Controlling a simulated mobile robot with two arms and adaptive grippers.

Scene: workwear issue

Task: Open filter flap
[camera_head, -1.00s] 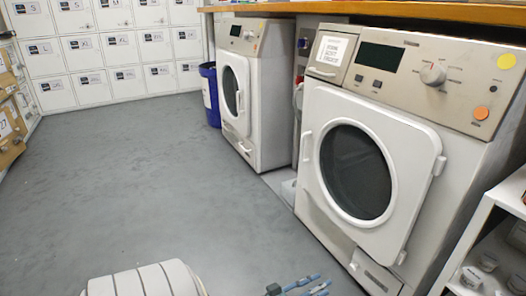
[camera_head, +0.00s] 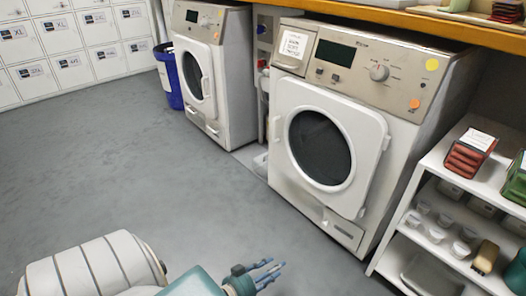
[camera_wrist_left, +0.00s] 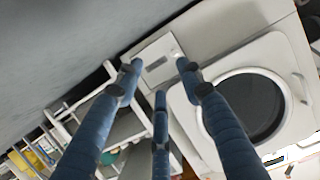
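The nearer dryer (camera_head: 330,150) stands right of centre in the head view, its round door shut. The filter flap (camera_head: 342,229) is a small pale panel with a dark slot, low on its front under the door; it looks closed. In the left wrist view the flap (camera_wrist_left: 158,64) shows beyond the spread blue fingers, and the door (camera_wrist_left: 248,105) is to its right. My left gripper (camera_head: 268,273) is open and empty, apart from the flap, at the bottom middle of the head view. My right gripper is not in view.
A white shelf unit (camera_head: 408,222) with boxes and small jars stands close to the dryer's right. A second dryer (camera_head: 213,75) and a blue bin (camera_head: 170,77) are farther back left. A wooden counter (camera_head: 420,20) runs above the machines. The grey floor (camera_head: 110,165) is clear.

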